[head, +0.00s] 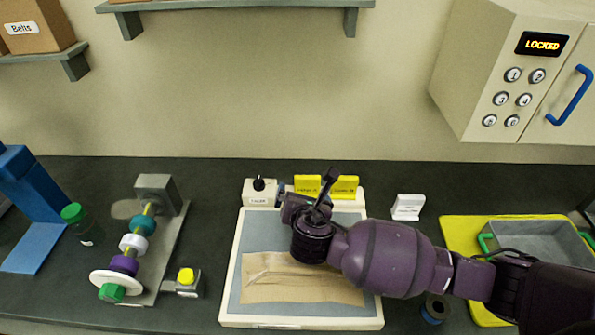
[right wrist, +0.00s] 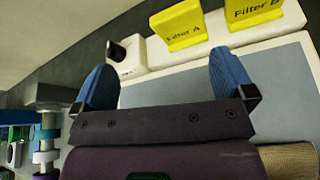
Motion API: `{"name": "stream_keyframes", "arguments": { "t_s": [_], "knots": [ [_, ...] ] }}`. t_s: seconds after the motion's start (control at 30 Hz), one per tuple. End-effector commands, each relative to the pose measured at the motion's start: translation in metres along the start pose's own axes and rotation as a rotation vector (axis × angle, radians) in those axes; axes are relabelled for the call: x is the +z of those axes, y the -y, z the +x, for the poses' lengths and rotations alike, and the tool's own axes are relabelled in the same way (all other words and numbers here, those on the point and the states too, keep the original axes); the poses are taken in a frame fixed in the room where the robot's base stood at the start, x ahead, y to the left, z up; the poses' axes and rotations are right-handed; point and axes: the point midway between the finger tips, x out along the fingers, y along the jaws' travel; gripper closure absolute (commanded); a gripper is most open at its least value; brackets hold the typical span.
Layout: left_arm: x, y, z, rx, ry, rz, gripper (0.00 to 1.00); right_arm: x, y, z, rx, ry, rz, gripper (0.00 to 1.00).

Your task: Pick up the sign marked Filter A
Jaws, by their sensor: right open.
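The yellow sign marked Filter A (right wrist: 178,28) stands upright on the white back edge of the tray, just beyond my right gripper's fingers in the right wrist view. In the head view it is the left yellow sign (head: 303,184), its lettering too small to read surely and its right side partly behind my gripper. My right gripper (head: 317,197) is over the back of the tray; its blue fingers (right wrist: 163,78) are spread with nothing between them, short of the sign. The yellow Filter B sign (right wrist: 252,10) stands close to the right. My left gripper is not in view.
The tray (head: 233,270) holds a brown cloth-like sheet (head: 290,285). A white box with a black knob (head: 260,192) stands left of the signs, a small white sign (head: 407,207) to the right. A screw assembly (head: 140,235) is at left, a grey bin (head: 540,240) at right.

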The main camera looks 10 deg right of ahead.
Motion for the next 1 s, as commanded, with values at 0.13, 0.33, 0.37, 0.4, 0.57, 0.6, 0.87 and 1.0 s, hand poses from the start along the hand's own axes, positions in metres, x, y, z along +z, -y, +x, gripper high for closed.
{"name": "stream_keyframes", "arguments": {
  "t_s": [0.13, 0.33, 0.37, 0.4, 0.57, 0.6, 0.87, 1.0],
  "knots": [
    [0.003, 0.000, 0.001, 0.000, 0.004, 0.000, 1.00, 0.006, 0.012, 0.000, -0.079, 0.027, -0.185, 0.00],
    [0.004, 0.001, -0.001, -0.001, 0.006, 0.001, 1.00, 0.007, 0.016, 0.002, -0.102, 0.023, -0.293, 0.00],
    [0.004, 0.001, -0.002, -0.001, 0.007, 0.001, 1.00, 0.007, 0.016, 0.004, -0.102, 0.023, -0.298, 0.00],
    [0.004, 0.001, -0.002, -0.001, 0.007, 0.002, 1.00, 0.007, 0.016, 0.007, -0.101, 0.023, -0.301, 0.00],
    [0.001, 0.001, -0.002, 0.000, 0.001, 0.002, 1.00, 0.008, 0.018, 0.030, -0.103, 0.022, -0.300, 0.00],
    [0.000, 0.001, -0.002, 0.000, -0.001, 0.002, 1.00, 0.008, 0.019, 0.036, -0.102, 0.022, -0.299, 0.00],
    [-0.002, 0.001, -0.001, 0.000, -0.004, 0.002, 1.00, 0.009, 0.020, 0.056, -0.099, 0.022, -0.298, 0.00],
    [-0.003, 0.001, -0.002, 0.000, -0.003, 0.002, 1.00, 0.008, 0.020, 0.064, -0.100, 0.021, -0.297, 0.00]
  ]
}}
